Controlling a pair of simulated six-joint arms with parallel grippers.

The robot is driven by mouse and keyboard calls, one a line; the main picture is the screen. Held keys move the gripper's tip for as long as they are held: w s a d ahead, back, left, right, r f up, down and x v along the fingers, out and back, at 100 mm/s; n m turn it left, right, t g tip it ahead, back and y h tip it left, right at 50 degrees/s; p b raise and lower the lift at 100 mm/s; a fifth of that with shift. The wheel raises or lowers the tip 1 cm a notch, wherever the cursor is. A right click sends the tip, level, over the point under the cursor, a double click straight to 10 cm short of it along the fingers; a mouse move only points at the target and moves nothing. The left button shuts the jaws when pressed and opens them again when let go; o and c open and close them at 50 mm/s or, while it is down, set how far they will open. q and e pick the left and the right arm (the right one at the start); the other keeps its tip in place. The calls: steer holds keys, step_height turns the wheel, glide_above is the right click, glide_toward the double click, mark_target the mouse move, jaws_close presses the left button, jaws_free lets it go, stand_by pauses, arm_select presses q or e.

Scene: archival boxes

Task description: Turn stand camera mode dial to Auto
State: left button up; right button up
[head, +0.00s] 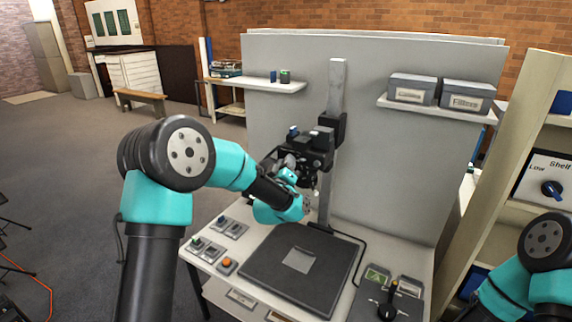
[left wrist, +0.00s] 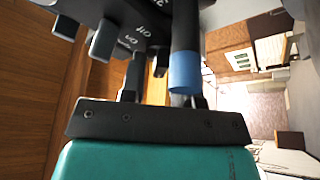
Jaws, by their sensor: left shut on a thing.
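The black stand camera (head: 318,140) is mounted on a grey upright column (head: 338,85) above the dark baseboard. My left gripper (head: 288,161) is at the camera's left, lower side. In the left wrist view my left gripper (left wrist: 162,88) is shut on a part of the camera between its fingers. That part is mostly hidden, so I cannot tell for certain that it is the mode dial or where it points. Dark camera parts with white "ON" and "OFF" marks (left wrist: 135,42) show above. A dark cylinder with a blue end (left wrist: 185,72) is close beside the fingers. My right gripper is out of view.
The baseboard (head: 265,262) lies on a white table with switches and an orange button (head: 227,262) at its left. A black lever (head: 388,300) stands at the front right. A grey panel (head: 400,160) behind carries shelves with two grey boxes (head: 411,88).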

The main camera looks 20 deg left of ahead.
arm_select(q)
steer(key=shift+r+n+g+y, duration=0.1)
steer(key=shift+n+g+y, duration=0.3)
steer(key=shift+n, duration=1)
jaws_close()
steer(key=shift+r, duration=0.1)
steer(key=o, duration=0.6)
jaws_free()
steer(key=v, duration=1.7)
steer(key=shift+d+f, duration=0.15)
steer(key=shift+f, duration=0.15)
